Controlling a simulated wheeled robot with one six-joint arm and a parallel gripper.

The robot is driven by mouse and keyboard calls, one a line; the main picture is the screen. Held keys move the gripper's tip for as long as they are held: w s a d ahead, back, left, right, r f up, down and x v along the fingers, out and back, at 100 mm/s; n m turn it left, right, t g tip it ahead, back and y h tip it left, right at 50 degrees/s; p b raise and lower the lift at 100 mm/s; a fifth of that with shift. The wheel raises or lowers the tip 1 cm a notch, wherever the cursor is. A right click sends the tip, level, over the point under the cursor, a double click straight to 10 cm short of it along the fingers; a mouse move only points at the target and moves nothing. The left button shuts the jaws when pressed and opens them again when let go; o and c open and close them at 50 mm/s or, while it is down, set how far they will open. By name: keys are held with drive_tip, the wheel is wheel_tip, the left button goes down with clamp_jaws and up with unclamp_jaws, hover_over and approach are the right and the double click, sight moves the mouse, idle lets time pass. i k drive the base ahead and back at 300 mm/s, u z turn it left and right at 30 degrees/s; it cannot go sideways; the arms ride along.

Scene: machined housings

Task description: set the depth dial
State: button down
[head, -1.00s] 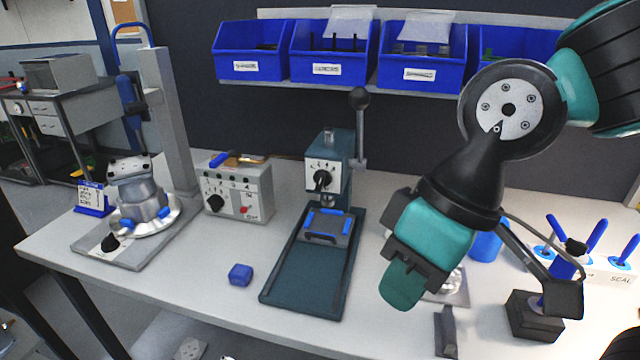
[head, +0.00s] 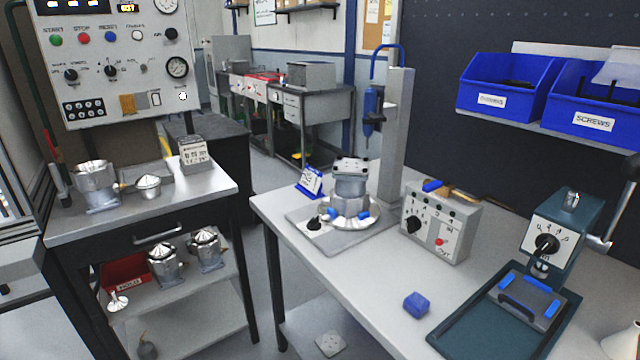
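A teal bench press (head: 572,222) stands at the right of the head view. On its pale front plate is a dial with a black knob (head: 546,245) and marks around it, too small to read. Below the knob, a grey block with blue pads (head: 529,298) sits on the press's dark tray (head: 455,340). A grey control box (head: 455,232) to the left also has a black knob (head: 413,225) and a red button. I cannot tell from labels which knob is the depth dial. My gripper is not in view.
A silver housing (head: 350,190) sits in a fixture by a grey column (head: 396,130). A small blue block (head: 417,304) lies on the white bench (head: 370,290). A metal cart (head: 200,200) with housings and a control panel (head: 120,60) stand left, with a floor gap between cart and bench.

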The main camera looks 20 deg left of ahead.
sight(545, 243)
drive_tip(key=z, duration=1.5)
drive_tip(key=k, duration=0.95)
drive_tip(key=u, duration=1.65)
drive_tip(key=i, duration=0.5)
